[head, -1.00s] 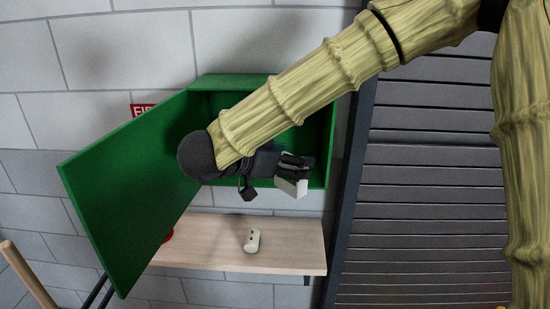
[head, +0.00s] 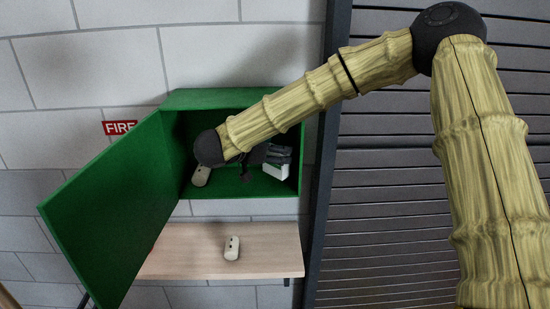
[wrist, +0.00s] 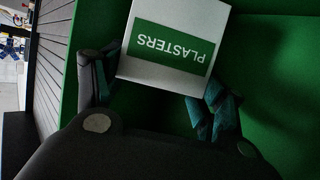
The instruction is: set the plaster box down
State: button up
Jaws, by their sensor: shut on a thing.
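The plaster box is a white box (wrist: 146,68) with a green label reading PLASTERS. In the wrist view it sits between the two fingers of my gripper (wrist: 158,90), which is shut on it. In the head view the white plaster box (head: 274,172) shows just below my gripper (head: 277,160), inside the open green cabinet (head: 225,98), towards its right side. The cabinet door (head: 105,210) stands open to the left. I cannot tell whether the box touches the cabinet floor.
A pale cylindrical object (head: 201,176) is in the cabinet's left part, partly behind my arm. A similar one (head: 232,248) stands on the wooden shelf (head: 185,255) below. A red FIRE sign (head: 120,127) is on the wall. A grey slatted shutter (head: 385,200) stands to the right.

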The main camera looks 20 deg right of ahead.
jog(key=shift+f+p, duration=0.9)
jog(key=shift+f, duration=0.8)
jog(key=shift+s, duration=0.1)
jog(key=o, duration=1)
jog(key=shift+f, duration=0.1)
jog(key=b+v, duration=0.4)
jog(key=v, duration=0.8)
